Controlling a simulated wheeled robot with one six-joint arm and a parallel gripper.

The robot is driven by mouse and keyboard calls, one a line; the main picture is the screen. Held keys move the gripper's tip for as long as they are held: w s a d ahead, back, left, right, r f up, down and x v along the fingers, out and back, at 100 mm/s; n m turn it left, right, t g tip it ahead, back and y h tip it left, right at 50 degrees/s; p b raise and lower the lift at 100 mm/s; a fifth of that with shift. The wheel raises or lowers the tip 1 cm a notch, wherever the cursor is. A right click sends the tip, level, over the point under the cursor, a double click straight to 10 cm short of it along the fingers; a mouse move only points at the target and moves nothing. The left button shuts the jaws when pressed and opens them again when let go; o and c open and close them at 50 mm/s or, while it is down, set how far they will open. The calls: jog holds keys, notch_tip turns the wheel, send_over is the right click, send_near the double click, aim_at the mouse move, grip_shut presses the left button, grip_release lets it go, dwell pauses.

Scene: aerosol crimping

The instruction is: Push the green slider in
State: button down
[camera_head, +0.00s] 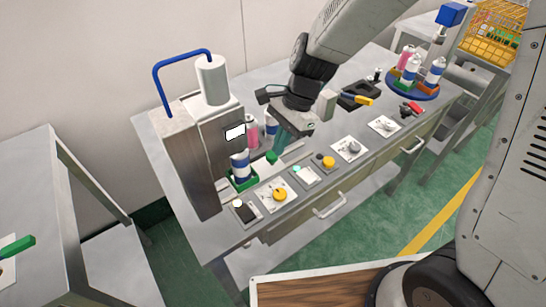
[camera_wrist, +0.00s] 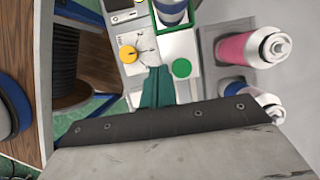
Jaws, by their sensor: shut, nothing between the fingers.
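The green slider shows as a green-rimmed holder (camera_head: 243,184) with a blue-and-white can (camera_head: 240,166) standing in it, and a round green knob (camera_head: 271,157) behind it to the right. In the wrist view the knob (camera_wrist: 181,68) sits on a white block, and the green-rimmed holder (camera_wrist: 157,20) is at the top edge. My gripper (camera_head: 277,150) is shut and empty, its teal fingers pointing down close beside the knob. In the wrist view my gripper (camera_wrist: 160,70) is just left of the knob; I cannot tell whether they touch.
The crimping machine (camera_head: 190,140) with a blue handle stands to the left. Pink and white cans (camera_wrist: 245,47) stand behind the slider. Panels with yellow knobs (camera_head: 280,195) line the bench front. A round blue tray (camera_head: 425,92) with cans is at the far right.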

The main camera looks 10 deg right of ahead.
aim_at(272, 154)
jog(key=shift+v, duration=0.75)
jog(key=c, duration=2)
grip_release()
jog(key=shift+d+r, duration=0.15)
jog(key=shift+r, duration=0.2)
jog(key=o, duration=0.9)
jog(key=w, duration=0.2)
jog(key=w+d, duration=0.1)
jog(key=w, duration=0.1)
jog(key=x, duration=0.7)
jog(key=shift+a+f, duration=0.25)
grip_shut()
